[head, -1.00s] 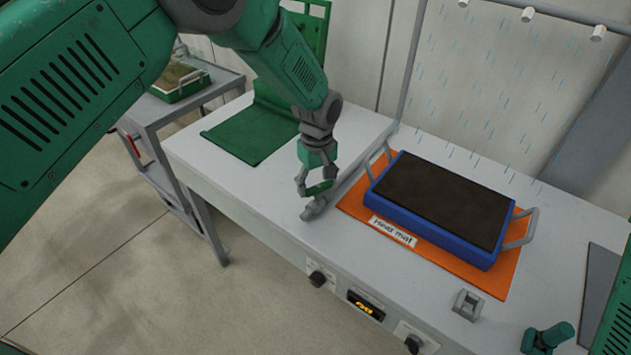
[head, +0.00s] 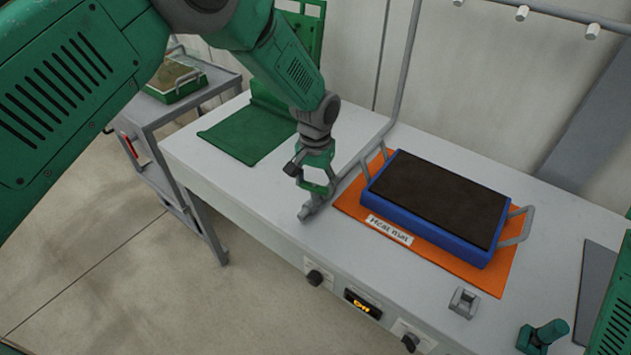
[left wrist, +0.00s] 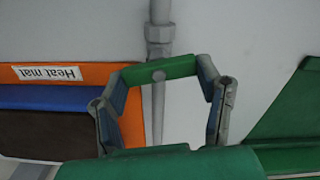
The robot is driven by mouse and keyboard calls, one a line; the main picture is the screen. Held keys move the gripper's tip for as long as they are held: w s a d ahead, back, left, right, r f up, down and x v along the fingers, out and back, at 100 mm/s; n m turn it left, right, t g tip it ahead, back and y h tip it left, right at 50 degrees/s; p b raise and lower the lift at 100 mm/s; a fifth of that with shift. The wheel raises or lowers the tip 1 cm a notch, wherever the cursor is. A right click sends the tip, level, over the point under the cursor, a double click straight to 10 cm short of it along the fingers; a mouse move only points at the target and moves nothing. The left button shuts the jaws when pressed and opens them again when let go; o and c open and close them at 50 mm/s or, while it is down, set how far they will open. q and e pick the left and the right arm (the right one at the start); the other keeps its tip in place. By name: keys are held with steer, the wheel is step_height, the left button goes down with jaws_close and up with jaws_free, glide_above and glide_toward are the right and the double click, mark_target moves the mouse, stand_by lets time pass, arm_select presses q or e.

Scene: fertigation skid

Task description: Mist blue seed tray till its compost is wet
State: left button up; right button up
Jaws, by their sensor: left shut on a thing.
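The blue seed tray (head: 430,226) sits on the orange heat mat (head: 480,274), its compost (head: 440,198) dark brown all over. No mist streaks show beneath the white nozzles (head: 522,13). My left gripper (head: 316,190) is at the grey pipe on the bench, left of the mat. In the left wrist view its fingers (left wrist: 162,90) are closed on the ends of a green valve lever (left wrist: 150,73), which lies across the grey pipe (left wrist: 158,35). The tray's blue edge (left wrist: 45,98) also shows there. My right gripper is not in view.
A green sheet (head: 245,132) lies on the bench left of my gripper. A cart (head: 165,120) with another tray stands at far left. Knobs and a lit display (head: 362,303) are on the bench front. A grey bracket (head: 464,302) and green fitting (head: 542,337) stand at right.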

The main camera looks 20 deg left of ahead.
mark_target(315, 186)
arm_select(q)
steer(key=shift+s+d+f+m, duration=0.1)
steer(key=shift+s+f+m, duration=0.1)
steer(key=shift+m, duration=0.45)
steer(key=shift+s+f+m, duration=0.1)
steer(key=shift+s+m, duration=0.05)
steer(key=shift+m, duration=0.5)
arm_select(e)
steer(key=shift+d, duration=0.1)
arm_select(q)
steer(key=shift+r, duration=0.1)
steer(key=o, duration=1.2)
steer(key=shift+c, duration=0.2)
steer(key=shift+r, duration=0.15)
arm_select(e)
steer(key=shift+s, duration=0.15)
arm_select(q)
steer(key=shift+w+r, duration=0.1)
steer(key=shift+r, duration=0.05)
step_height(315, 186, up, 12)
steer(key=shift+f, duration=0.15)
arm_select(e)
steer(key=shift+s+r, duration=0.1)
